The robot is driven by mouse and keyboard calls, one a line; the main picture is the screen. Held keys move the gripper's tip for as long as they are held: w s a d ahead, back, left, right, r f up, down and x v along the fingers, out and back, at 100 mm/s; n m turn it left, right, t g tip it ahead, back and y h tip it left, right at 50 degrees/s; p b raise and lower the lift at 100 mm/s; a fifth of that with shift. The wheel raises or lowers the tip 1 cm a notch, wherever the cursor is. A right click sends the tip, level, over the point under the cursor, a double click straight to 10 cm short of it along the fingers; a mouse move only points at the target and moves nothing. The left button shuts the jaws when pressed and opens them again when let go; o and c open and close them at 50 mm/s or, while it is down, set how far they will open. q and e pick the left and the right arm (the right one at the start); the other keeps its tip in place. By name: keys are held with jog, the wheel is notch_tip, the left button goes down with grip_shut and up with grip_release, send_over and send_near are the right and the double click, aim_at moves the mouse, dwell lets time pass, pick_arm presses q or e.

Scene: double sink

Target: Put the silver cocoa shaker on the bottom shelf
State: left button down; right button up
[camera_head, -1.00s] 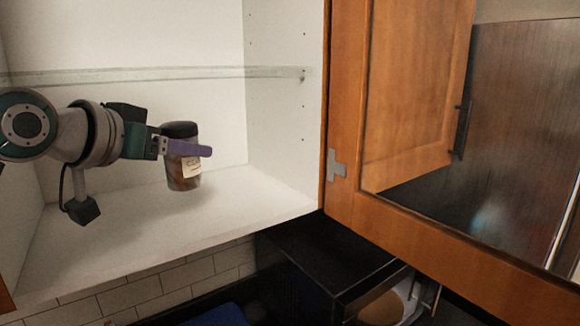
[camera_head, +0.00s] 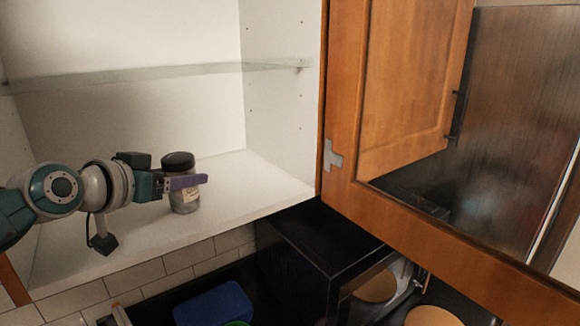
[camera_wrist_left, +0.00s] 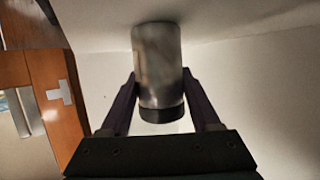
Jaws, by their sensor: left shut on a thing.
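The silver cocoa shaker (camera_head: 184,199), a jar-like cylinder with a dark cap and a pale label, is upright inside the open cabinet. My left gripper (camera_head: 187,183) is shut on its side, with purple fingers around its upper part. In the left wrist view the shaker (camera_wrist_left: 158,58) appears inverted between the two fingers (camera_wrist_left: 160,80), its base close to the pale shelf surface. I cannot tell whether the base touches it. The white bottom shelf (camera_head: 245,185) spreads under and around the shaker. My right gripper is not in view.
A glass upper shelf (camera_head: 150,77) spans the cabinet above the gripper. An open wooden door (camera_head: 345,130) stands at the right. Below are a black appliance (camera_head: 320,235) and a blue item (camera_head: 215,303). The bottom shelf is clear to the right and behind.

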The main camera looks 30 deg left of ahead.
pick_arm(q)
jog(key=shift+f, duration=0.1)
jog(key=shift+c, duration=0.6)
grip_release()
jog(key=b+v, duration=0.1)
jog(key=v, duration=1)
jog(key=shift+s+b, duration=0.3)
jog(key=shift+b, duration=0.05)
jog(key=shift+s+d, duration=0.2)
jog(key=shift+d, duration=0.05)
jog(key=s+d+f+m+g+h, duration=0.1)
jog(key=s+d+f+g, duration=0.4)
jog(key=s+d, duration=0.3)
jog(key=s+d+f+m+g+h, duration=0.1)
jog(key=s+d+f+m+g, duration=0.1)
jog(key=s+d+f+g, duration=0.3)
jog(key=s+d+f, duration=0.1)
jog(key=s+d, duration=0.2)
jog(key=d, duration=0.3)
jog(key=shift+s+f, duration=0.2)
jog(key=shift+f, duration=0.2)
